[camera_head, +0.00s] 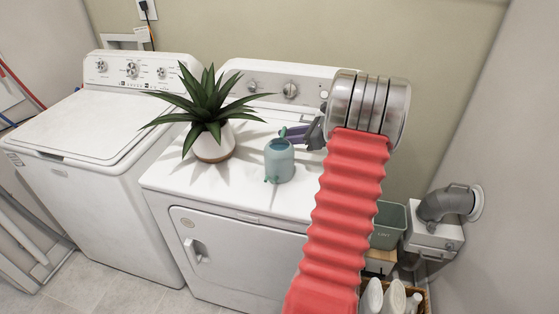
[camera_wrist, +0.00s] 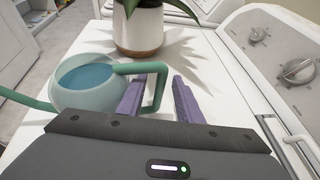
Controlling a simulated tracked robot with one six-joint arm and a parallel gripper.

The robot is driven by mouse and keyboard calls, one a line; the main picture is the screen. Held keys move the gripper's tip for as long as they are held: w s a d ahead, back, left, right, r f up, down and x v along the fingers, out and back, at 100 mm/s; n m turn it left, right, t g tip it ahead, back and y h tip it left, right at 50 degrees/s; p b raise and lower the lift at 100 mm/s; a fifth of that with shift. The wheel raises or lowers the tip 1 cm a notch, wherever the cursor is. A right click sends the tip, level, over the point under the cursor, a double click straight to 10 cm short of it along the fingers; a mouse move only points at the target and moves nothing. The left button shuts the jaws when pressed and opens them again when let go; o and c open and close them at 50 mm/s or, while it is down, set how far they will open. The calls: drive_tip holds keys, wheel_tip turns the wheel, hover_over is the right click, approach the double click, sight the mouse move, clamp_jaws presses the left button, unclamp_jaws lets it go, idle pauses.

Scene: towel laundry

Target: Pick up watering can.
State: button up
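The watering can (camera_head: 279,162) is teal and stands upright on top of the white dryer. In the wrist view the can (camera_wrist: 85,92) is at the left, with its round opening facing up, its spout to the left and its green handle to the right. My gripper (camera_head: 285,132) reaches in from the right, close beside the can. In the wrist view the purple fingers of my gripper (camera_wrist: 159,82) are apart. The upright bar of the handle shows between them, with the left finger within the handle loop. I cannot tell whether either finger touches the handle.
A spiky potted plant (camera_head: 213,139) stands left of the can on the dryer (camera_head: 230,197), near its control panel (camera_head: 272,84). A washer (camera_head: 95,125) is at the left. At the right are a wall vent pipe (camera_head: 447,203) and a lint bin (camera_head: 388,224).

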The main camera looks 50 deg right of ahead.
drive_tip(key=shift+c, duration=0.5)
clamp_jaws()
idle(0.4)
